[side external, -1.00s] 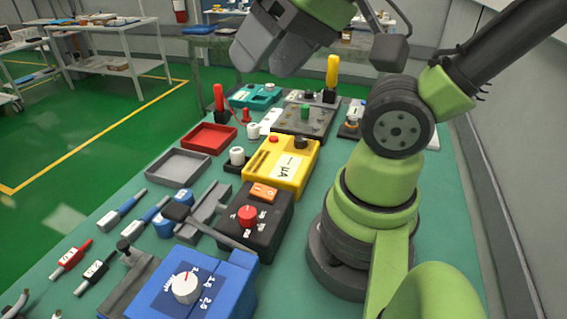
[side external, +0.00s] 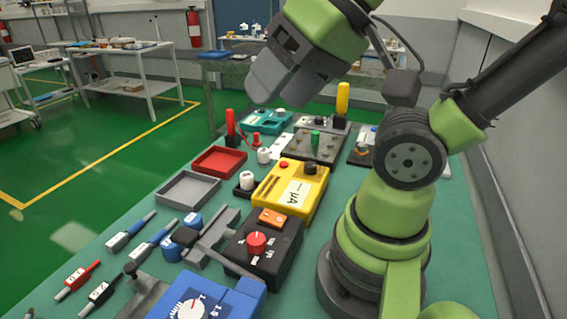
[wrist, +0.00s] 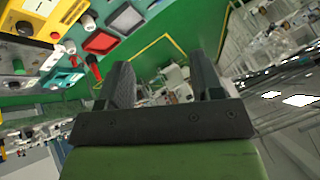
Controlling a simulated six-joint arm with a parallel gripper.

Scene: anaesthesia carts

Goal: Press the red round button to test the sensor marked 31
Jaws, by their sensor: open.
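A yellow box (side external: 295,196) stands mid-table in the side view, with a small red round button (side external: 284,165) and a dark knob on top and a "µA" label on its front. In the wrist view, the yellow box (wrist: 22,22) is at the upper left with the red button (wrist: 55,36) near its edge. No marking 31 is readable on anything. A black box (side external: 265,258) with a red knob (side external: 257,242) and orange switch stands nearer. My gripper (side external: 266,104) is open, empty and raised above the table's far part; its fingers (wrist: 163,85) also show in the wrist view.
A blue dial box (side external: 245,300), grey clamp (side external: 212,237), red tray (side external: 219,160) and grey tray (side external: 188,189) lie around. A teal box (side external: 268,122) and an upright yellow handle (side external: 342,98) stand farther back.

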